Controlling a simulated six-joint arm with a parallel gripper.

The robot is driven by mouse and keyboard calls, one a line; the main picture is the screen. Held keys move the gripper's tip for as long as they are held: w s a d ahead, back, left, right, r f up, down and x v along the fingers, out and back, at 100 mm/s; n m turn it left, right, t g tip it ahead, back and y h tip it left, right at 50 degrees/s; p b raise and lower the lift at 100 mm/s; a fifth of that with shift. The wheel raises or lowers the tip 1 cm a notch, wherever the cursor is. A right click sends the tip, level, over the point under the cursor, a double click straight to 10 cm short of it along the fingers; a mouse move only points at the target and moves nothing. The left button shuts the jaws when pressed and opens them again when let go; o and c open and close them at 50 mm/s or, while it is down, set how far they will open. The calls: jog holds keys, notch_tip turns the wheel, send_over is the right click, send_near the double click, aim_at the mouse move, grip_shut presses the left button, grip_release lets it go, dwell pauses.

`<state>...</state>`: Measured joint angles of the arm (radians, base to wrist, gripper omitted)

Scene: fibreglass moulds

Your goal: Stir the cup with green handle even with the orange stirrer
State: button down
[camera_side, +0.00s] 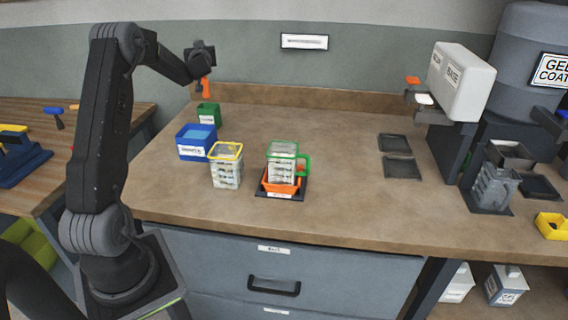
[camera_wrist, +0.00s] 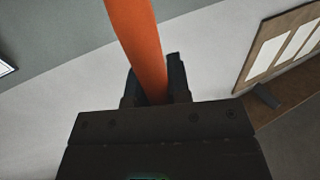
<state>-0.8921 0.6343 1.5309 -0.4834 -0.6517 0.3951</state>
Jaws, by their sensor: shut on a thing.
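The orange stirrer (camera_side: 206,87) is held in my gripper (camera_side: 201,80), high above the back left of the bench. In the wrist view the orange stirrer (camera_wrist: 135,35) runs up out of frame from between the fingers of my gripper (camera_wrist: 154,84), which is shut on it. The clear cup with the green handle (camera_side: 283,151) stands upright in an orange holder (camera_side: 279,188) on a dark pad near the middle of the bench. It has pale contents. My gripper is well up and to the left of this cup, apart from it.
A clear cup with a yellow rim (camera_side: 226,167) stands left of the green-handled cup. A blue bin (camera_side: 190,153) and a green container (camera_side: 208,112) are under my gripper. A white dispenser (camera_side: 459,82) and grey cup (camera_side: 494,188) are at right.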

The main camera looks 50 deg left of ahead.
jog(key=w+d+r+m, duration=0.1)
jog(key=w+d+r, duration=0.15)
jog(key=d, duration=0.45)
jog(key=w+d+r+t, duration=0.1)
jog(key=w+d, duration=0.3)
jog(key=d, duration=0.3)
jog(key=w+d+r+m, duration=0.1)
jog(key=w+d, duration=0.2)
jog(key=d, duration=0.4)
jog(key=s+d+r, duration=0.1)
jog(key=s+d, duration=0.1)
jog(key=d, duration=1)
jog(key=s+d, duration=0.3)
jog(key=d, duration=0.9)
notch_tip(320, 180, down, 13)
jog(key=shift+w+a+g+y, duration=0.15)
jog(key=shift+a+g+y, duration=0.15)
jog(key=shift+y, duration=0.1)
